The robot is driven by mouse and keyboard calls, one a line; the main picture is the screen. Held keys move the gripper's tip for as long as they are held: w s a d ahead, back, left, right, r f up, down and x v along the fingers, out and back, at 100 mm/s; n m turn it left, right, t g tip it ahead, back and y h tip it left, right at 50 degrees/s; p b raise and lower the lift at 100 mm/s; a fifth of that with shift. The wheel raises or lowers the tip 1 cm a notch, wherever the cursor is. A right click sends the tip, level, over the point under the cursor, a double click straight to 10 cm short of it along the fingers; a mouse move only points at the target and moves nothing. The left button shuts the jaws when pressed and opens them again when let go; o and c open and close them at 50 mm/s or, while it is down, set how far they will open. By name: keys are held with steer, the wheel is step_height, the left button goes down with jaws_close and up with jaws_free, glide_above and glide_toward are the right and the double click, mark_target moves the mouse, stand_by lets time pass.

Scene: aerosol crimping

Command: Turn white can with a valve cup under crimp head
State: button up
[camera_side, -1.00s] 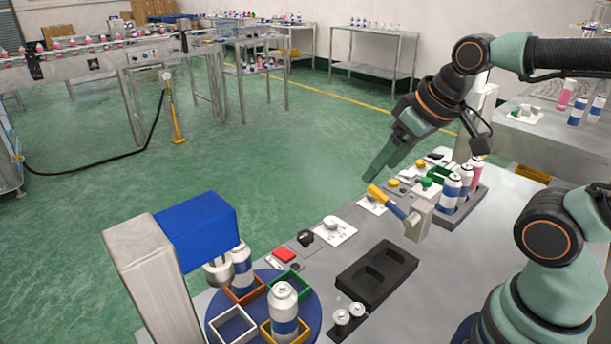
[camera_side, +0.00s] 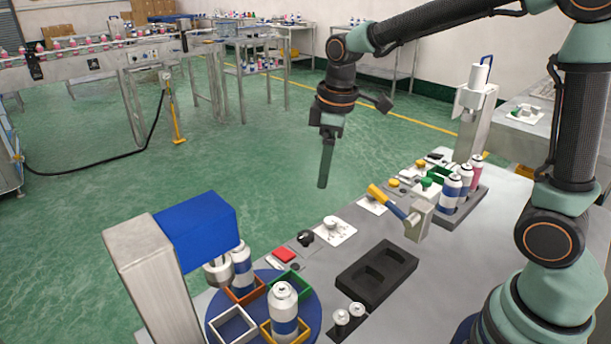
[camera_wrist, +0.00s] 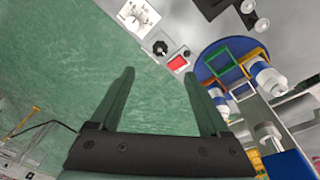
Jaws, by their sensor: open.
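A blue turntable (camera_side: 222,325) carries orange, green, yellow and white square nests. A white can with a blue band (camera_side: 284,312) stands upright in the yellow nest (camera_side: 266,331), with a small fitting on top. A similar can (camera_side: 242,272) stands in the orange nest, beside or partly behind the grey crimp head (camera_side: 218,273) under the blue block (camera_side: 196,230); I cannot tell their exact alignment. My gripper (camera_side: 325,184) points down, empty, above and beyond the bench's far edge. The wrist view shows its fingers apart (camera_wrist: 160,76), with the turntable (camera_wrist: 209,72) to their right.
A red button (camera_side: 285,254), a black knob (camera_side: 306,238) and a white dial plate (camera_side: 334,231) line the bench's far edge. A black tray (camera_side: 377,274), a yellow-and-blue lever (camera_side: 388,203) and a rack with several cans (camera_side: 462,207) stand farther right. Green floor lies below my gripper.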

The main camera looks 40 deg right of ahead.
mark_target(306, 234)
steer(key=w+f+n, duration=0.1)
steer(key=f, duration=0.5)
steer(key=w+a+f+n+g, duration=0.1)
steer(key=f, duration=0.5)
steer(key=w+f+n, duration=0.1)
steer(key=w+f, duration=0.1)
steer(key=f, duration=0.4)
steer(key=shift+w+a+f+g, duration=0.1)
steer(key=shift+a+f+g, duration=0.05)
steer(key=shift+g, duration=0.15)
jaws_close()
